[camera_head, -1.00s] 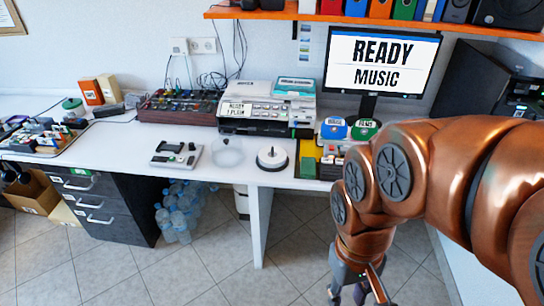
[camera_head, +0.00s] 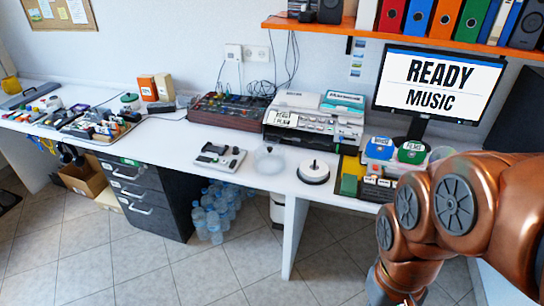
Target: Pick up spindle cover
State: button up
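The clear, see-through spindle cover (camera_head: 268,161) stands on the white desk (camera_head: 225,191), near its front edge. The white disc spindle (camera_head: 313,173) with its short centre post stands to the right of it, apart from it. My copper arm comes in from the right and bends down in front of the desk, to the right of the cover and well away from it. My gripper's fingers are below the bottom edge of the picture.
A small grey device (camera_head: 218,156) sits left of the cover. A disc machine (camera_head: 313,122) stands behind. A green and yellow block set (camera_head: 352,178) is right of the spindle. A dark drawer unit (camera_head: 150,198) and bottles (camera_head: 215,215) are under the desk. Tiled floor in front is clear.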

aim_at(270, 159)
jog(key=u, duration=0.8)
jog(key=i, duration=1.4)
jog(key=u, duration=0.4)
